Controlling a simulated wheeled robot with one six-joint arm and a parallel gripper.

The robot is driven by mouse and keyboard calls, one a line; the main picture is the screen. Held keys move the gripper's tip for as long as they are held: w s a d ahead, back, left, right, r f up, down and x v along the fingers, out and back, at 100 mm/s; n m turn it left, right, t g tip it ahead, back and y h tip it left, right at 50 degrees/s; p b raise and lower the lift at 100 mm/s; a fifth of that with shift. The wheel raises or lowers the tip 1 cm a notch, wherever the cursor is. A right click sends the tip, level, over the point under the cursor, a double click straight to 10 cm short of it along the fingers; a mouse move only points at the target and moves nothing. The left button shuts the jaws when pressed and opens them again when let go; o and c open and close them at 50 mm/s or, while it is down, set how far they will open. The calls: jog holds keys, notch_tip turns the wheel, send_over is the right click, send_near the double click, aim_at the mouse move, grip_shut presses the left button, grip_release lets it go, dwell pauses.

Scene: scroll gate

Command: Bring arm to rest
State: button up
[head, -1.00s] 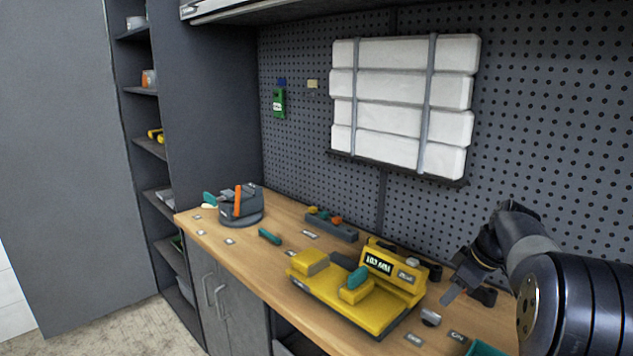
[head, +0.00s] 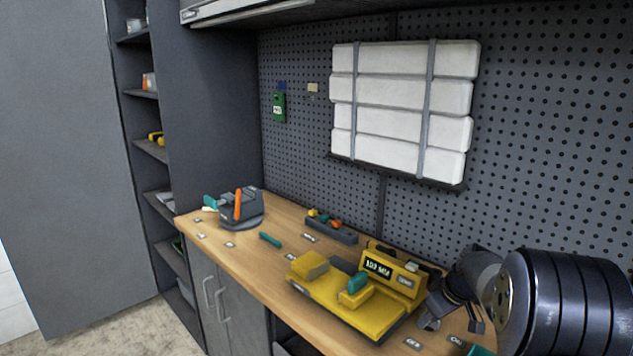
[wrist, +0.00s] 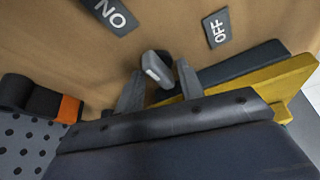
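My arm reaches in from the right in the head view, over the right end of the wooden workbench (head: 262,272). My gripper (head: 455,316) points down there, just right of the yellow machine (head: 345,300). In the wrist view my gripper (wrist: 160,70) has its two grey fingers apart. A small dark grey switch knob (wrist: 157,70) with a pale face shows between the fingers, with no clear grip on it.
The yellow machine has a lit display and a teal handle. Further left on the bench are a dark tool rest (head: 333,228), a teal stick (head: 270,239) and a grey device with an orange lever (head: 240,208). White strapped panels (head: 400,108) hang on the pegboard behind.

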jog(key=m+p, duration=0.1)
jog(key=m+h+p, duration=0.1)
jog(key=shift+a+r+m, duration=0.1)
jog(key=shift+r+m, duration=0.1)
jog(key=shift+m, duration=0.2)
jog(key=shift+f+m+t+h+p, duration=0.1)
jog(key=shift+m+t+h+p, duration=0.25)
jog(key=shift+m+p, duration=0.65)
